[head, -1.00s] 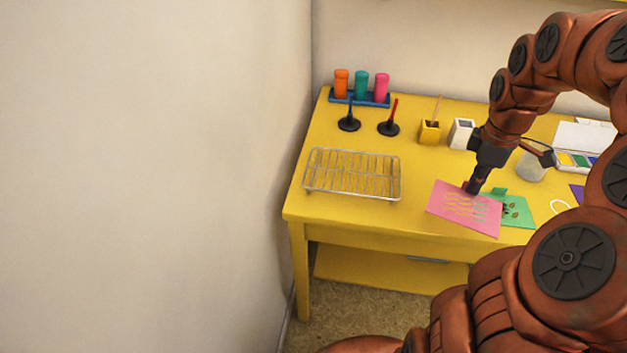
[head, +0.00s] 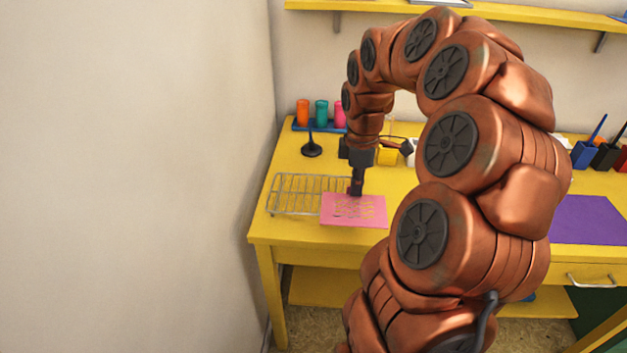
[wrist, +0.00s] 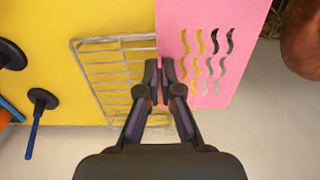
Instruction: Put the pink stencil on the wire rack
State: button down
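The pink stencil (head: 354,213) is a flat sheet with wavy cut-outs. In the wrist view the pink stencil (wrist: 203,25) hangs from my fingertips at its edge, and yellow and dark surfaces show through the cut-outs. My gripper (head: 357,192) is shut on it; the fingertips (wrist: 165,75) are close together at the sheet's edge. The wire rack (head: 290,192) is a silver grid on the yellow table, left of the stencil. In the wrist view the wire rack (wrist: 112,70) lies left of and partly under the fingers. The stencil covers the rack's right end in the head view.
A black-based stamp (head: 312,148) stands behind the rack, near a blue tray of orange, teal and pink cups (head: 321,111). A yellow cup (head: 388,154) is behind my gripper. A purple sheet (head: 585,221) lies at right. The wall is left of the table.

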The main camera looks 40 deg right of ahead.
jog(key=p, duration=0.1)
send_over(317, 180)
jog(key=shift+f, duration=0.7)
jog(key=shift+s+f+p, duration=0.1)
jog(key=shift+f+p, duration=0.2)
jog(key=shift+f, duration=1.45)
jog(key=shift+f, duration=0.15)
jog(key=c, duration=1.3)
grip_release()
